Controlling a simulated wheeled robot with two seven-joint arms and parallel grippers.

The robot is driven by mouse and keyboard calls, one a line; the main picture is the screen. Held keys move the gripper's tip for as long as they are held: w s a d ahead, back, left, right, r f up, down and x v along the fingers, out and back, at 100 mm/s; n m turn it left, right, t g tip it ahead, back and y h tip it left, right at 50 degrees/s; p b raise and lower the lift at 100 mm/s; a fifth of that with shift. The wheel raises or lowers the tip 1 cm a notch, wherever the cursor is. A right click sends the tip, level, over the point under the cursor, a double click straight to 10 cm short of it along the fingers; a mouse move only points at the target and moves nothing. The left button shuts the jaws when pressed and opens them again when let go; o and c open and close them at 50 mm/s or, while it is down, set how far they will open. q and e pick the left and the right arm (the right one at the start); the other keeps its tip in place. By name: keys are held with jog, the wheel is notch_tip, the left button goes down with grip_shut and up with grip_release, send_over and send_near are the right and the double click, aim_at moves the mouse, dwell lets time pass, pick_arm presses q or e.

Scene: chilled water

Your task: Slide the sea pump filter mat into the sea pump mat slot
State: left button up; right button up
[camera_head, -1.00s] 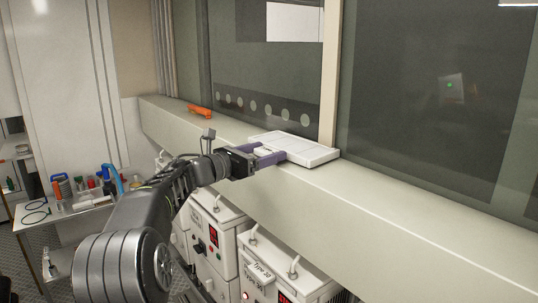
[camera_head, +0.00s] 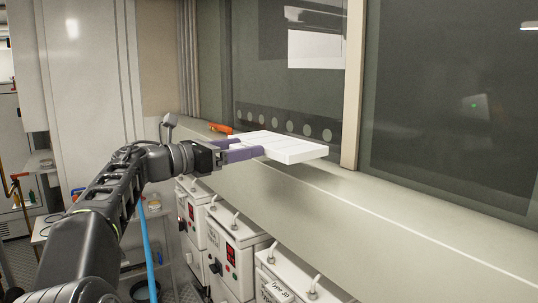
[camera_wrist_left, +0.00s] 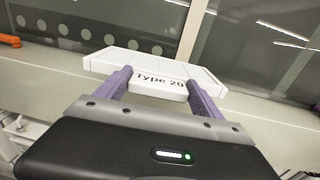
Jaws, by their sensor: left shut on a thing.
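A flat white panel (camera_head: 293,149), apparently the filter mat, is held level by my left gripper (camera_head: 250,148), just above the ledge, with a shadow below it. In the left wrist view its handle tab (camera_wrist_left: 160,84) reads "Type 20" and sits between the two purple fingers, which are shut on it. The panel body (camera_wrist_left: 112,60) extends beyond the fingertips toward the window. My right gripper is not in view. I cannot make out the sea pump mat slot in these views.
A long pale ledge (camera_head: 385,208) runs under dark windows with an upright post (camera_head: 352,90). An orange item (camera_head: 220,128) lies on the ledge. Below stand several white units (camera_head: 236,250) with red displays and pipes on top. A blue hose (camera_head: 150,262) hangs at left.

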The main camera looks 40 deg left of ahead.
pick_arm(q)
jog(key=b+v, duration=0.1)
jog(key=v, duration=0.5)
jog(key=shift+s+a, duration=0.15)
jog(key=shift+a, duration=0.15)
